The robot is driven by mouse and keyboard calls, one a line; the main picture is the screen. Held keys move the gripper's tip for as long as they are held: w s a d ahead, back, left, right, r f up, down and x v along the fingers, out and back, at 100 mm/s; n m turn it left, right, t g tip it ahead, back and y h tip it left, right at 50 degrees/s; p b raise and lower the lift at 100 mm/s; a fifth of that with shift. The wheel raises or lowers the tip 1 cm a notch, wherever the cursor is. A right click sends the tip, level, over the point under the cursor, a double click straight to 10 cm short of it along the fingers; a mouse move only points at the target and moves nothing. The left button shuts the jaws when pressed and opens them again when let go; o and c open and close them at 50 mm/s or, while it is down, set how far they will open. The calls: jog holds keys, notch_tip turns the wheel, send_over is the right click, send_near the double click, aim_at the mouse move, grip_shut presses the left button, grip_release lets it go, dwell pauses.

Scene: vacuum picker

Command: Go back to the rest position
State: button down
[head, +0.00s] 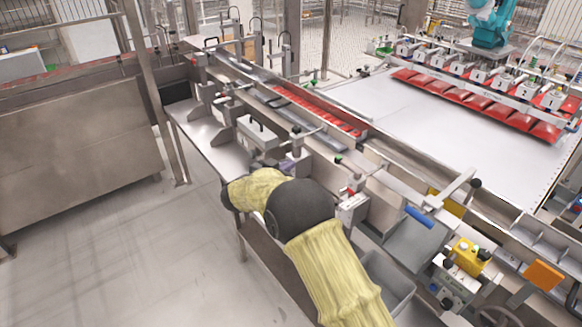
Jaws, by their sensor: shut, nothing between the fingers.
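My arm, in a yellow sleeve with a dark joint, comes up from the bottom of the head view and bends left over the metal bench (205,137). My gripper (293,161) shows only as a small grey-purple part just beyond the sleeve, beside the machine's front rail. It is shut and holds nothing. The sleeve hides much of it, and the fingertips are hard to make out.
A grey box with a handle (257,136) stands on the bench close to my arm. A grey bin (388,280) is right of my sleeve. Red packs (480,97) lie under the picker on the white conveyor (430,125). The floor (110,240) at left is clear.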

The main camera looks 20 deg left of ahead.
jog(key=w+d+r+n+y, duration=0.2)
jog(key=w+d+r+y, duration=0.3)
jog(key=d, duration=0.4)
jog(key=s+d+r+n+g+y+p, duration=0.1)
jog(key=s+d+r+n+g, duration=0.15)
jog(key=d, duration=0.85)
jog(key=s+d+f+g, duration=0.2)
jog(key=s+d+g, duration=0.1)
jog(key=s+d, duration=0.4)
jog(key=s+d+f+m+g+h, duration=0.1)
jog(key=s+d+f+g, duration=0.1)
jog(key=s+d, duration=0.6)
jog(key=s+d+f+g+h, duration=0.1)
jog(key=s+d+g, duration=0.4)
jog(key=s, duration=1)
jog(key=d+f, duration=0.1)
jog(key=d, duration=0.1)
jog(key=shift+s+d+f+p, duration=0.15)
jog(key=shift+d+f+p, duration=0.05)
jog(key=shift+d+p, duration=0.15)
jog(key=shift+m, duration=0.25)
